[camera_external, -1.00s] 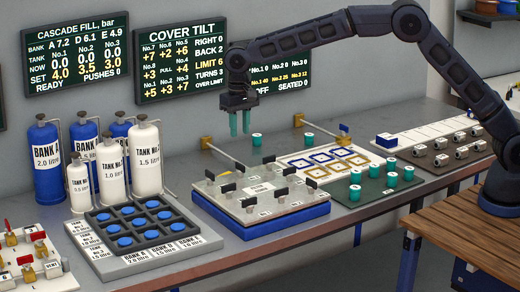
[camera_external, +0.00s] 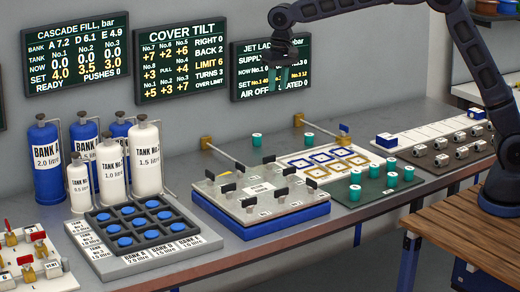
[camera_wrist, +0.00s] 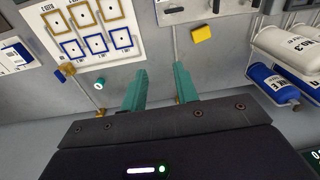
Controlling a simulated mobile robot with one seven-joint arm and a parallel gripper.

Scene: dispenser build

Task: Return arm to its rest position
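My dark arm rises from the right of the external view and bends over the back of the bench. My gripper (camera_external: 284,76) hangs high in front of the right wall board, well above the bench and touching nothing. In the wrist view its two teal fingers (camera_wrist: 160,84) stand apart with nothing between them. The arm covers part of the board's text.
Below are a blue-based plate with black-handled levers (camera_external: 262,210), a framed-square panel (camera_external: 352,152) and a dark mat with teal parts (camera_external: 398,190). Tanks (camera_external: 145,160) stand at the left. A wooden table (camera_external: 470,225) is front right. Air around the gripper is clear.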

